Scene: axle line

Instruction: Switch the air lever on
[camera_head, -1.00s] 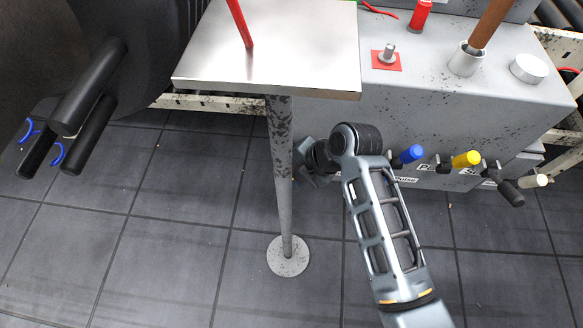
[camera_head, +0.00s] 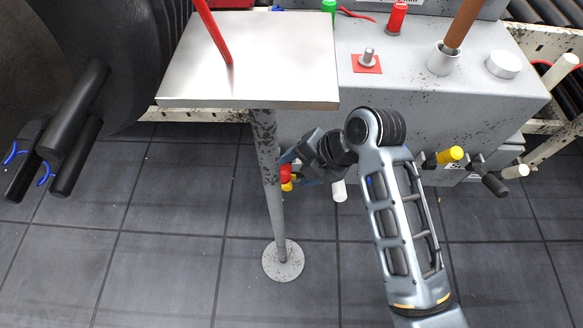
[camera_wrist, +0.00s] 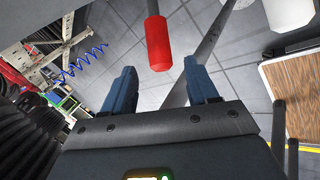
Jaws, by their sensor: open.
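A row of levers with coloured handles sticks out of the grey machine's front; no air label is readable, so I cannot tell which is the air lever. A red handle (camera_head: 286,174) shows beside the table leg, close to my gripper (camera_head: 300,168). In the wrist view, the red handle (camera_wrist: 158,44) hangs ahead of and between the fingertips of my open gripper (camera_wrist: 162,84), with nothing held. A white handle (camera_head: 340,190) hangs right of the gripper; a yellow one (camera_head: 449,156) is farther right. A blue handle is mostly hidden behind my arm.
A metal table (camera_head: 270,75) stands in front, its leg (camera_head: 268,175) close left of my gripper. A black knob (camera_head: 495,185) and a white-tipped bar (camera_head: 516,171) stick out at right. The tiled floor (camera_head: 170,270) is clear at lower left.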

